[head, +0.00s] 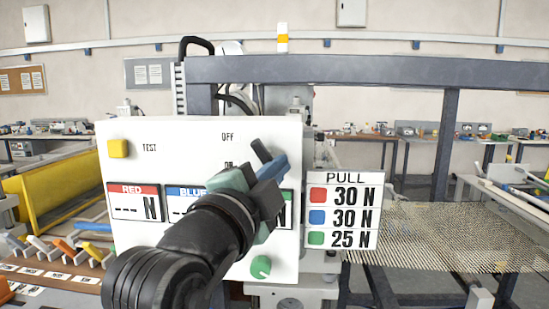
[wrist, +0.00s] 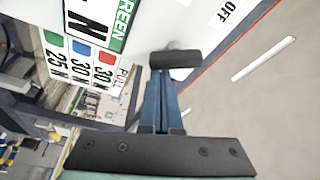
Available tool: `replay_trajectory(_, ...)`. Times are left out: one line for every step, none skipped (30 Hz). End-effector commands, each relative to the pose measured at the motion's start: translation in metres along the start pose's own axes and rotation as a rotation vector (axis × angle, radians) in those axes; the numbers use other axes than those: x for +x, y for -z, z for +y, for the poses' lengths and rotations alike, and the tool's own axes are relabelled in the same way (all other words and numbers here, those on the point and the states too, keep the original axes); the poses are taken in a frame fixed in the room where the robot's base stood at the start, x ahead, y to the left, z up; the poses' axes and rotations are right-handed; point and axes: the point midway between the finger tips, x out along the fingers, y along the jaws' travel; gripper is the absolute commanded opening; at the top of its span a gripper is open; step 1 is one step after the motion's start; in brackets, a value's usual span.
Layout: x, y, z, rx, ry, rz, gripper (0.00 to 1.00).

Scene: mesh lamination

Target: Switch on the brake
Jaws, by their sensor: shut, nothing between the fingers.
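The brake switch (head: 260,149) is a short black lever on the white control panel (head: 200,142), beside the OFF label (head: 227,137). A second label below OFF is partly hidden by my arm. In the wrist view the lever (wrist: 175,60) shows as a dark bar across the ends of the fingers, with its mount blurred behind it. My gripper (head: 281,160) is in front of the panel. Its blue fingers (wrist: 163,80) are shut together and empty, with their tips at the lever. I cannot tell whether they touch it.
A yellow TEST button (head: 118,148) and a green knob (head: 261,266) are on the panel. A PULL sign (head: 345,178) stands to its right, before a mesh sheet (head: 450,237). A grey beam (head: 400,69) crosses above. My arm covers the panel's lower middle, including part of the displays.

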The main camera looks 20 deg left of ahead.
Motion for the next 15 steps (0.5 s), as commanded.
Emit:
replay_trajectory(-0.0003, -0.0023, 0.0012, 0.019, -0.006, -0.003, 0.00)
replay_trajectory(-0.0003, -0.0023, 0.0014, 0.031, -0.010, -0.003, 0.00)
replay_trajectory(-0.0004, -0.0027, 0.0016, 0.045, -0.015, -0.004, 0.00)
replay_trajectory(-0.0005, -0.0030, 0.0016, 0.055, -0.018, -0.004, 0.00)
replay_trajectory(-0.0006, -0.0033, 0.0016, 0.065, -0.022, -0.004, 0.00)
replay_trajectory(-0.0008, -0.0036, 0.0015, 0.080, -0.027, -0.005, 0.00)
replay_trajectory(-0.0009, -0.0038, 0.0016, 0.090, -0.030, -0.005, 0.00)
replay_trajectory(-0.0009, -0.0039, 0.0017, 0.100, -0.033, -0.004, 0.00)
replay_trajectory(-0.0009, -0.0040, 0.0021, 0.114, -0.038, -0.004, 0.00)
replay_trajectory(-0.0009, -0.0040, 0.0024, 0.124, -0.042, -0.004, 0.00)
replay_trajectory(-0.0009, -0.0042, 0.0026, 0.133, -0.046, -0.004, 0.00)
replay_trajectory(-0.0010, -0.0044, 0.0026, 0.146, -0.051, -0.004, 0.00)
replay_trajectory(-0.0011, -0.0046, 0.0025, 0.156, -0.054, -0.004, 0.00)
replay_trajectory(-0.0012, -0.0049, 0.0025, 0.165, -0.057, -0.004, 0.00)
replay_trajectory(-0.0013, -0.0052, 0.0027, 0.177, -0.061, -0.004, 0.00)
